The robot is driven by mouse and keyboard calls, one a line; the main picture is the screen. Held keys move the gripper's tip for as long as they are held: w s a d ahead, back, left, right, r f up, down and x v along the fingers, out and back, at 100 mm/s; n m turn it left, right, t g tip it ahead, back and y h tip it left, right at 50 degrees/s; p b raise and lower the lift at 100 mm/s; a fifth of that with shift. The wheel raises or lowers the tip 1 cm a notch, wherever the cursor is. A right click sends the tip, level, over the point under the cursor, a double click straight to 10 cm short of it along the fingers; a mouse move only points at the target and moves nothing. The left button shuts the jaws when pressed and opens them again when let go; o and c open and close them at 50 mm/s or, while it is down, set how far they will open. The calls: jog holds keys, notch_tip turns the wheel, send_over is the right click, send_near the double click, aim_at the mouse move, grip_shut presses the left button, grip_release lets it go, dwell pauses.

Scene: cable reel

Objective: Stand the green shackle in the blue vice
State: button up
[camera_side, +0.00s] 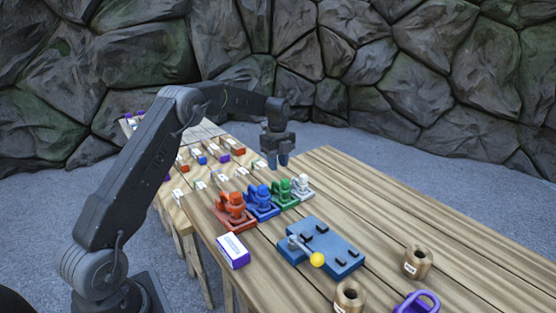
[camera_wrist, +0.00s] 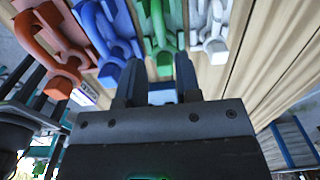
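The green shackle (camera_side: 283,190) stands on a green base in a row of coloured shackles, between the blue and the pale grey one. In the wrist view the green shackle (camera_wrist: 158,28) is ahead of my gripper's fingertips. My gripper (camera_side: 278,162) hangs above the row, pointing down. Its two fingers (camera_wrist: 159,75) are apart with nothing seen between them. The blue vice (camera_side: 322,250) lies flat on the bench nearer the side camera, with black jaw blocks and a yellow-knobbed handle (camera_side: 317,260).
A red shackle (camera_side: 235,206), a blue shackle (camera_side: 261,198) and a pale grey shackle (camera_side: 302,184) flank the green one. A white-and-purple box (camera_side: 233,250) lies left of the vice. Wooden spools (camera_side: 417,262) and a purple shackle (camera_side: 418,302) are at the front. The bench's right side is clear.

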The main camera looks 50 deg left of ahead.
aim_at(278, 182)
jog(key=shift+f, duration=3.6)
grip_shut()
jog(key=shift+r, duration=0.15)
jog(key=shift+r, duration=2.45)
